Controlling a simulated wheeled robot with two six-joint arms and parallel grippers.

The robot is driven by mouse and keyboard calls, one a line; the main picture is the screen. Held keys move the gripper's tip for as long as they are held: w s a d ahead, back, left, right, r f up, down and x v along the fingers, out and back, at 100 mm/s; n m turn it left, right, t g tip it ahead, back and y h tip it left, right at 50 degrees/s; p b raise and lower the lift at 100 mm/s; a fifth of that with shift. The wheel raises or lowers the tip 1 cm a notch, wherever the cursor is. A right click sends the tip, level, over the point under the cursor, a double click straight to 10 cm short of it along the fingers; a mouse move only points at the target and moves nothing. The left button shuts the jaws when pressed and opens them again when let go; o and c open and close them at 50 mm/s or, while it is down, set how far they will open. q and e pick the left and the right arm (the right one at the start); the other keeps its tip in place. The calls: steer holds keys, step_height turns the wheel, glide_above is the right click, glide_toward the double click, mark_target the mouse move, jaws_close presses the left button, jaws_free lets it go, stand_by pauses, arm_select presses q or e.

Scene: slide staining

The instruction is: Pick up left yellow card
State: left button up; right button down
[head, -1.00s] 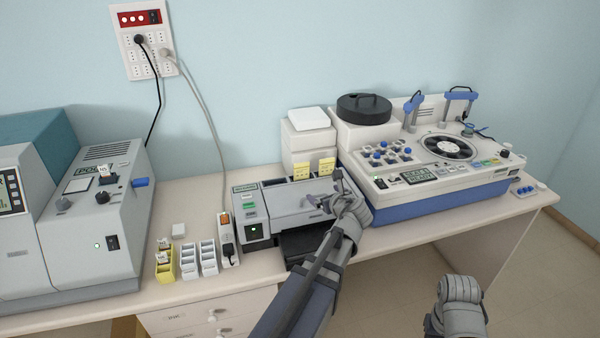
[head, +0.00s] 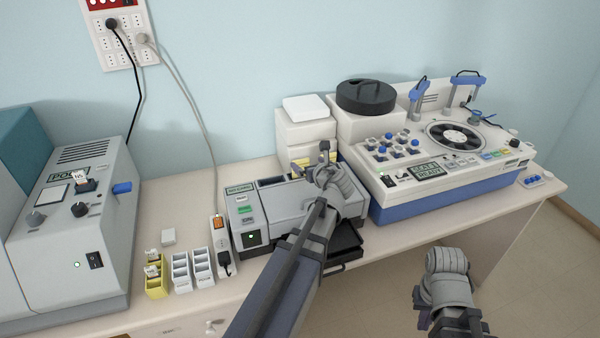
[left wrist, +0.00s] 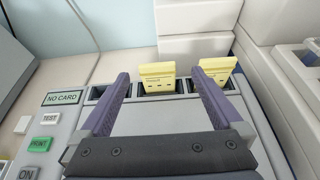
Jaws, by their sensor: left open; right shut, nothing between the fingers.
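The left yellow card (left wrist: 158,80) stands upright in a rear slot of the grey card machine. In the head view its yellow edge (head: 300,164) shows just left of my left gripper. The right yellow card (left wrist: 220,68) stands in the slot beside it. My left gripper (head: 324,152) is over the machine. In the left wrist view its open fingers (left wrist: 160,74) point at the slots, one on each side of the left card, with nothing visibly gripped. My right gripper (head: 420,298) is shut and empty, low in front of the desk.
The grey machine (head: 250,222) has a "NO CARD" display (left wrist: 64,98). White boxes (head: 305,125) stand behind it. A white and blue device (head: 400,203) is close on the right. Small yellow and white racks (head: 180,270) and a power strip (head: 220,240) are on the left.

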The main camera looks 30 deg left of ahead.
mark_target(301, 161)
arm_select(q)
steer(key=shift+x, duration=1)
steer(key=shift+w+a+f+b, duration=0.15)
steer(key=shift+a+f+b, duration=0.25)
steer(key=shift+b, duration=0.2)
steer(key=b+x, duration=0.1)
steer(key=x, duration=0.3)
steer(key=shift+f+b, duration=0.25)
steer(key=shift+b, duration=0.15)
steer(key=shift+r, duration=0.1)
steer(key=shift+c, duration=0.5)
steer(key=c, duration=1.2)
